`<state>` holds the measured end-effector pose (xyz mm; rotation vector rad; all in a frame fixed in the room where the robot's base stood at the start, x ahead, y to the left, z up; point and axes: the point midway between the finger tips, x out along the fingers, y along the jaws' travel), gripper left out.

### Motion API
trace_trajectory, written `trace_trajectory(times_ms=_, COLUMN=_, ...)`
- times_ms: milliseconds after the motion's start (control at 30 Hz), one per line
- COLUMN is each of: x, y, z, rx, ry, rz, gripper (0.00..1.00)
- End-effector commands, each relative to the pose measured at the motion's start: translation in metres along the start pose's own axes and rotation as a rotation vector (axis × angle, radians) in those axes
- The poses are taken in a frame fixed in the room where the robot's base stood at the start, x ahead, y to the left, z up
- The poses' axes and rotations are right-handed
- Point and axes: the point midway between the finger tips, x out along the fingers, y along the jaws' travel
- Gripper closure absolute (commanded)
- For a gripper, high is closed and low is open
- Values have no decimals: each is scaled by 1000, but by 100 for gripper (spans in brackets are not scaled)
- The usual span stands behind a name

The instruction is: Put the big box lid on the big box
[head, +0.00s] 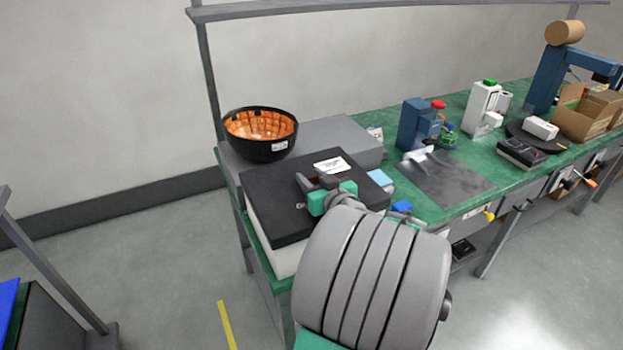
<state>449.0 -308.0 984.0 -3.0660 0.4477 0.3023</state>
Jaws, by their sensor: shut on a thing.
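The big box lid (268,188) is a flat black slab with a white label on top, at the left end of the green bench. It lies level over the white big box (268,237), whose pale side shows below the lid's near left edge. The box's opening is hidden under the lid. I cannot tell whether the lid is fully seated or slightly apart. My gripper (316,182) is at the top of the lid near its middle, shut on the lid; its fingertips are partly hidden, and my arm covers the lid's near right part.
A grey case (335,138) lies behind the lid, with a black bowl with orange inside (258,147) on it. A light blue block (380,177) and a dark mat (446,178) lie to the right. Blue and white devices (412,125) stand farther along the bench (372,117).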

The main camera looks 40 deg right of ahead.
Motion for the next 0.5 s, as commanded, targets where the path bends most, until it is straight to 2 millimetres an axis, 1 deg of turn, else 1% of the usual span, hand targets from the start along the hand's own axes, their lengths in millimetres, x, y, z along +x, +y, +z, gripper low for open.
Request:
trace_trajectory(times_ms=300, x=0, y=0, z=-1, rx=-1, ry=1, rz=0, gripper=100)
trace_trajectory(times_ms=500, x=1, y=0, z=2, rx=-1, ry=1, rz=0, gripper=100)
